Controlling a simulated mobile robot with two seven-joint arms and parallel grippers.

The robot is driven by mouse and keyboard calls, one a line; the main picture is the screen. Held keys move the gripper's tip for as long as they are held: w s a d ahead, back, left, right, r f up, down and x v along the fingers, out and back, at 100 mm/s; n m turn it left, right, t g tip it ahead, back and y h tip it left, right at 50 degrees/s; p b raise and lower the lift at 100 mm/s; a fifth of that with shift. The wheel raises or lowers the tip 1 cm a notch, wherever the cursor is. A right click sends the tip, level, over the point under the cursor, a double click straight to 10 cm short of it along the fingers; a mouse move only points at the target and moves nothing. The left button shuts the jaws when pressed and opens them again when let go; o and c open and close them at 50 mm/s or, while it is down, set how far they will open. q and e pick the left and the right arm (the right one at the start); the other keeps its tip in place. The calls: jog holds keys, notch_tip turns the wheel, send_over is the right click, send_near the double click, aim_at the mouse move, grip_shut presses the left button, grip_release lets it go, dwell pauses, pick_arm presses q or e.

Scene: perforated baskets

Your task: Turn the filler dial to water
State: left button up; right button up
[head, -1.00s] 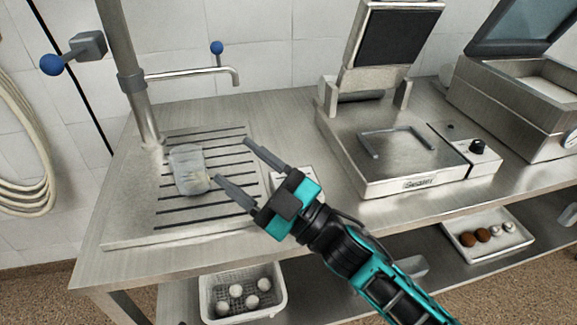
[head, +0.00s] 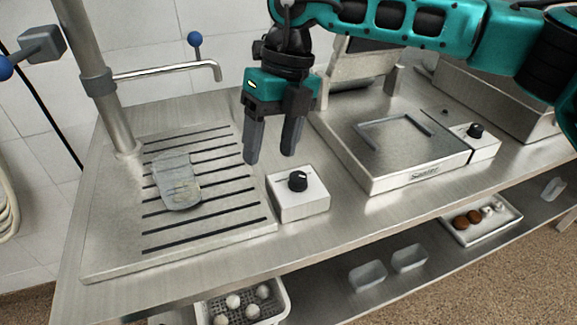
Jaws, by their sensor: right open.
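A small steel box (head: 303,207) with a black dial (head: 298,181) on its sloped top stands on the counter, just right of the slotted drain plate. The dial's setting is too small to read. My right gripper (head: 271,158) points down, open and empty, with its fingertips above and a little left of and behind the dial, apart from it. The faucet spout (head: 170,71) with a blue-knobbed lever (head: 195,40) is at the back left. A clear, bag-like container (head: 177,183) lies on the drain plate (head: 225,222). My left gripper is out of view.
A sealer machine (head: 400,160) with its own black knob (head: 475,130) stands to the right of the box. Below are a perforated basket (head: 285,305) with several white balls and a tray (head: 512,222) with brown and white pieces. The counter front is clear.

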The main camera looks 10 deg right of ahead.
aim_at(299, 175)
jog(key=w+d+r+m+t+h, duration=0.1)
jog(key=w+d+r+t+h, duration=0.15)
jog(key=w+d, duration=0.2)
jog(key=shift+g, duration=0.45)
jog(key=f, duration=0.8)
jog(key=s+f, duration=0.1)
jog(key=f, duration=0.3)
jog(key=shift+d, duration=0.3)
jog(key=c, duration=1)
